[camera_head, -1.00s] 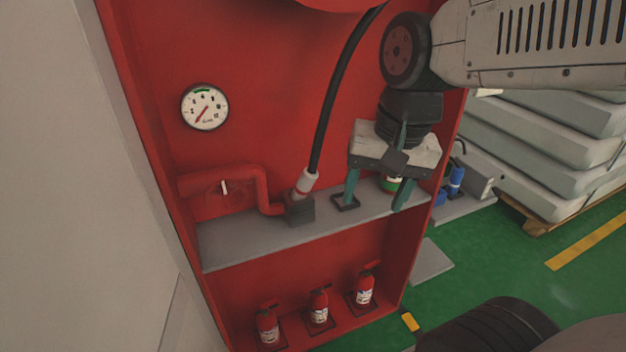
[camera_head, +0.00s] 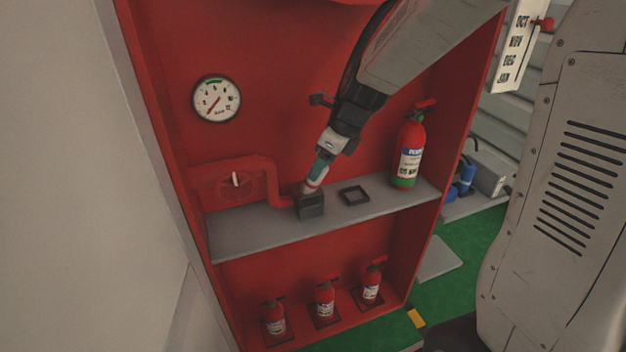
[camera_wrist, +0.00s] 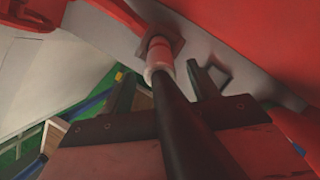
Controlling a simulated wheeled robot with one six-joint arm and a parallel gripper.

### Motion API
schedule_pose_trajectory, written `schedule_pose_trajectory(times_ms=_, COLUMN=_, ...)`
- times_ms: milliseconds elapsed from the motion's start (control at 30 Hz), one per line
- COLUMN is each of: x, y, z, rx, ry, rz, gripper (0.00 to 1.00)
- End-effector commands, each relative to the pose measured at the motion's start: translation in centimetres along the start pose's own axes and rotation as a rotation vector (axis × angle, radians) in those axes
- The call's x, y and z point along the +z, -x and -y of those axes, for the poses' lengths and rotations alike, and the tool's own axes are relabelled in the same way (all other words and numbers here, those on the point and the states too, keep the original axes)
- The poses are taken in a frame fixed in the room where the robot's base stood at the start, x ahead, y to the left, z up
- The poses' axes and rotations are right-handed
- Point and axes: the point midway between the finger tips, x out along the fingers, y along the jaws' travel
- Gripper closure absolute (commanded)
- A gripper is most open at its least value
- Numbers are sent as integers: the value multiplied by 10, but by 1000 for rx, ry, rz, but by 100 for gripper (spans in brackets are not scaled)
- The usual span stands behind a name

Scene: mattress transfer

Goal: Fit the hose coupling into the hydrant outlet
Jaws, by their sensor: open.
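The hose coupling (camera_head: 312,187), a pale collar with a red band, stands tilted at the dark outlet block (camera_head: 311,208) on the grey shelf. In the wrist view the coupling (camera_wrist: 159,56) meets the square outlet block (camera_wrist: 172,42); how deep it sits is hidden. My gripper (camera_head: 319,168) is just above the coupling in the head view. In the wrist view my gripper (camera_wrist: 164,88) is open, with one finger on each side of the black hose (camera_wrist: 178,125) and gaps beside it. My arm hides much of the hose in the head view.
A red extinguisher (camera_head: 409,150) stands at the shelf's right, past an empty square holder (camera_head: 354,195). A red pipe (camera_head: 268,180) and a gauge (camera_head: 217,98) are at left. Several small extinguishers (camera_head: 325,298) stand below. The grey shelf (camera_head: 245,232) is clear at front left.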

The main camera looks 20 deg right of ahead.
Motion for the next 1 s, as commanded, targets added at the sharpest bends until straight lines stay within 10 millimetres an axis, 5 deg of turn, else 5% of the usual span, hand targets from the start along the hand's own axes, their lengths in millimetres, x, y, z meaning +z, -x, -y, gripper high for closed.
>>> schedule_pose_trajectory(times_ms=233, x=4, y=-36, z=0, rx=3, ry=1, rz=-2, gripper=41)
schedule_pose_trajectory(times_ms=533, x=4, y=-41, z=0, rx=1, ry=2, rz=-1, gripper=41)
schedule_pose_trajectory(times_ms=767, x=4, y=-41, z=0, rx=1, ry=2, rz=-1, gripper=98)
schedule_pose_trajectory(times_ms=1000, x=5, y=-40, z=1, rx=0, ry=3, rz=0, gripper=100)
